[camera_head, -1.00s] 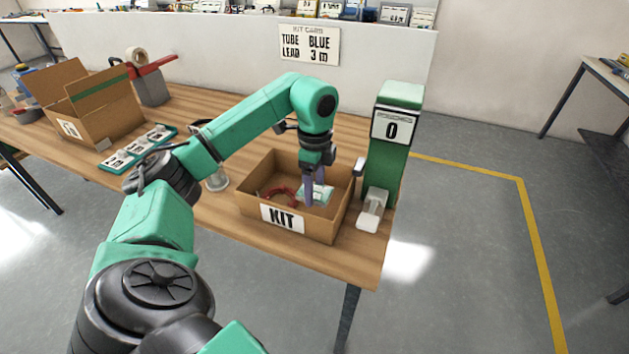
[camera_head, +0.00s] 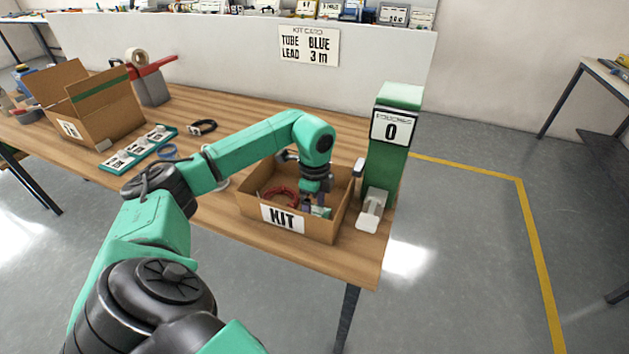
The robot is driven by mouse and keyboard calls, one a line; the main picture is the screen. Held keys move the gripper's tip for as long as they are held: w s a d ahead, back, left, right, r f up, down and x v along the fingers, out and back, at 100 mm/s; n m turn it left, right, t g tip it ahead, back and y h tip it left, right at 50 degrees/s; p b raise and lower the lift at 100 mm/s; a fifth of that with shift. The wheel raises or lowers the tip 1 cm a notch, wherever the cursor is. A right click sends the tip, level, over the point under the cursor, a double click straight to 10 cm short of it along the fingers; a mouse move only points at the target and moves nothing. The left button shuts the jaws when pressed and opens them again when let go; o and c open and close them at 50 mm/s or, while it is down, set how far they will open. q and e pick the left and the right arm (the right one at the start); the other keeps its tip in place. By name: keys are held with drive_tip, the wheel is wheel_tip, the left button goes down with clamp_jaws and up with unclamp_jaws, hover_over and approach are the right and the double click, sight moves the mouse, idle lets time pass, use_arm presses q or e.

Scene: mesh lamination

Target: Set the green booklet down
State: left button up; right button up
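The open cardboard box marked KIT (camera_head: 325,228) stands near the front right of the table. My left gripper (camera_head: 316,207) reaches down inside it. A small part of the green booklet (camera_head: 321,212) shows at its fingertips, low in the box, near the front wall. The gripper appears shut on the booklet, though the fingers are largely hidden. I cannot tell whether the booklet touches the box floor. A red coiled lead (camera_head: 277,192) lies in the box to the left of the gripper. My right gripper is not in view.
A green post with a 0 display (camera_head: 388,150) stands just right of the box, with a white pad (camera_head: 370,212) at its foot. A black coil (camera_head: 202,127), a blue coil (camera_head: 168,152), a green tray (camera_head: 140,150) and another cardboard box (camera_head: 105,108) are to the left.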

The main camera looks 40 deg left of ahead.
sight(315, 212)
use_arm(q)
wheel_tip(315, 212, up, 12)
drive_tip(key=shift+r, duration=0.2)
idle(0.4)
